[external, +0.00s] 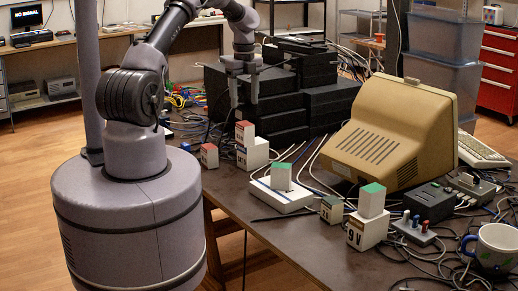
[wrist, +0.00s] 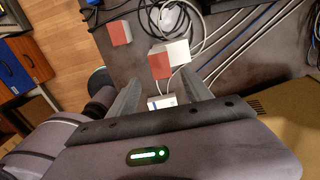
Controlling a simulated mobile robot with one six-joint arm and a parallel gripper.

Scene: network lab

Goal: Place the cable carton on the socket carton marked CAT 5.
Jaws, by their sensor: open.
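My gripper (external: 244,89) is open and empty, raised above the far part of the table; its fingers (wrist: 161,88) also show in the wrist view. A small red-topped carton (external: 245,133) sits on a larger white carton (external: 253,154). This stack is below my gripper; its red top (wrist: 160,66) and white part (wrist: 178,52) show beyond the fingers in the wrist view. Another red-topped carton (external: 209,155) stands alone to the left. A pale box with a blue patch (wrist: 160,102) shows between the fingers, partly hidden. I cannot read a CAT 5 mark or tell which carton is which.
A green-topped block (external: 281,177) stands on a flat white box (external: 282,199). Black units (external: 270,128), a beige monitor (external: 390,130), loose cables and a mug (external: 495,248) crowd the table.

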